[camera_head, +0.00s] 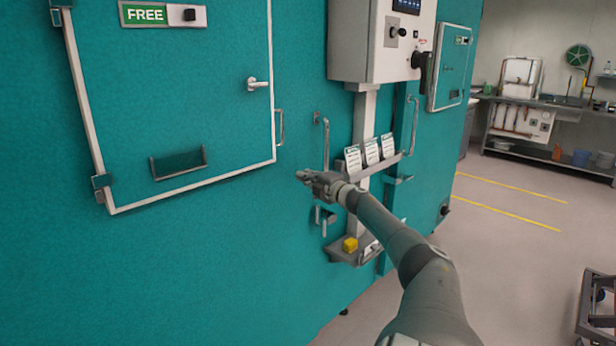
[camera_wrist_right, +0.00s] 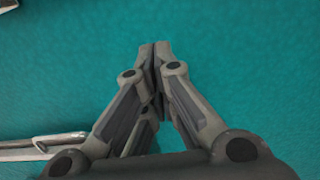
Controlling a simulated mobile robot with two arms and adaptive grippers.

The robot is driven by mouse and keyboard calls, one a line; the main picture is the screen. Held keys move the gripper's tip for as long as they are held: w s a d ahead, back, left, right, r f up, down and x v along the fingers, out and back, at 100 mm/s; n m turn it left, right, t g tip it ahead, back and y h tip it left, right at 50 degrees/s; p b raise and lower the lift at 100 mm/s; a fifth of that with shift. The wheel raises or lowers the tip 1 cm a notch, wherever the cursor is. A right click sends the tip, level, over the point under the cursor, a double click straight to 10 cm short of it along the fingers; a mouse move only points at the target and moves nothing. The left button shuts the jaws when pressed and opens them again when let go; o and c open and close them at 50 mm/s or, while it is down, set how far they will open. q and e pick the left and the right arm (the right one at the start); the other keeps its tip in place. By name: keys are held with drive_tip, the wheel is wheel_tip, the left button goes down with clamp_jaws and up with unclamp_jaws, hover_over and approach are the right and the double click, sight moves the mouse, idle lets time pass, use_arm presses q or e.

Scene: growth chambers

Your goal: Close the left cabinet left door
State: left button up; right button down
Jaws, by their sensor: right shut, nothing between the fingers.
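The left cabinet's left door (camera_head: 190,90) is a teal panel with a pale edge trim, hinges on its left side and a small lever handle (camera_head: 257,84). It looks flush, or nearly flush, with the teal cabinet front; I cannot tell if it is fully closed. My right gripper (camera_head: 304,176) is shut and empty, just right of the door's lower right corner, in front of the teal front. In the right wrist view the closed fingertips (camera_wrist_right: 155,46) point at a plain teal surface; contact cannot be told. My left gripper is not in view.
A vertical grab bar (camera_head: 326,145) and a control column with a grey box (camera_head: 350,40) stand right of the door. A small shelf with a yellow block (camera_head: 350,244) sits below. A metal bar (camera_wrist_right: 40,147) shows in the wrist view. Open floor (camera_head: 500,270) lies right.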

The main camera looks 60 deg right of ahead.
use_arm(q)
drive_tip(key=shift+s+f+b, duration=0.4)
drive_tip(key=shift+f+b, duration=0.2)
drive_tip(key=shift+b, duration=0.05)
use_arm(e)
drive_tip(key=s+d, duration=0.4)
drive_tip(key=s, duration=0.5)
drive_tip(key=shift+s+d+f, duration=0.3)
drive_tip(key=shift+s+f, duration=0.05)
